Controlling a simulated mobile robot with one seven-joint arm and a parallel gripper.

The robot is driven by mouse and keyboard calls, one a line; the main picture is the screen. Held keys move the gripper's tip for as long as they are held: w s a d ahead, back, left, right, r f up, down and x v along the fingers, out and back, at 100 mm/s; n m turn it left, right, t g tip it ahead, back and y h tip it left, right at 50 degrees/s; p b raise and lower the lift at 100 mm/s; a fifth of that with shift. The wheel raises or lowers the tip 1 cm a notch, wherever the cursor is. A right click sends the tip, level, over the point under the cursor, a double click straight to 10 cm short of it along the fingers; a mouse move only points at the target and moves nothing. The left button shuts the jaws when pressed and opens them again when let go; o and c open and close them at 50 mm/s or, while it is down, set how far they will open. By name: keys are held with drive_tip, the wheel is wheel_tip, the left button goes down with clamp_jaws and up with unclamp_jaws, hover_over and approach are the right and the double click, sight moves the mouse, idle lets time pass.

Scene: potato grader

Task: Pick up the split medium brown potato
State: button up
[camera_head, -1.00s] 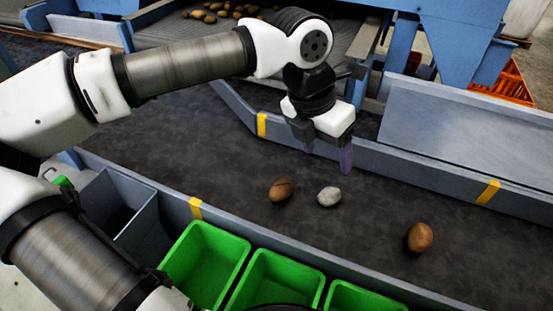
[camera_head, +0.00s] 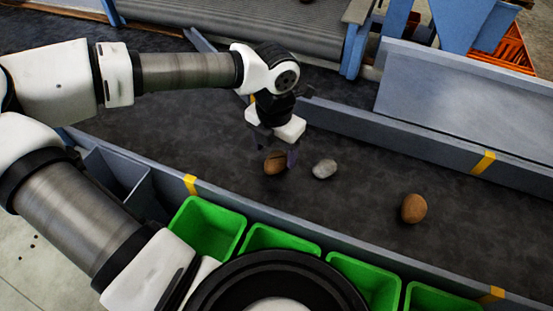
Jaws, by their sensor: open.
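The split brown potato (camera_head: 274,165) lies on the dark belt (camera_head: 360,215), with a dark line across its top. My gripper (camera_head: 278,157) points down over this potato with its jaws open. One finger shows on the right side of the potato, close to it; the other finger is partly hidden. I cannot tell whether either finger touches the potato.
A grey stone (camera_head: 324,169) lies just right of my gripper. Another brown potato (camera_head: 414,208) lies farther right. Green bins (camera_head: 212,230) line the near side behind a grey rail. A far rail (camera_head: 400,138) with yellow marks bounds the belt.

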sight(277, 157)
drive_tip(key=f+p, duration=0.1)
drive_tip(key=f, duration=0.3)
drive_tip(key=shift+d, duration=0.2)
drive_tip(key=c, duration=1)
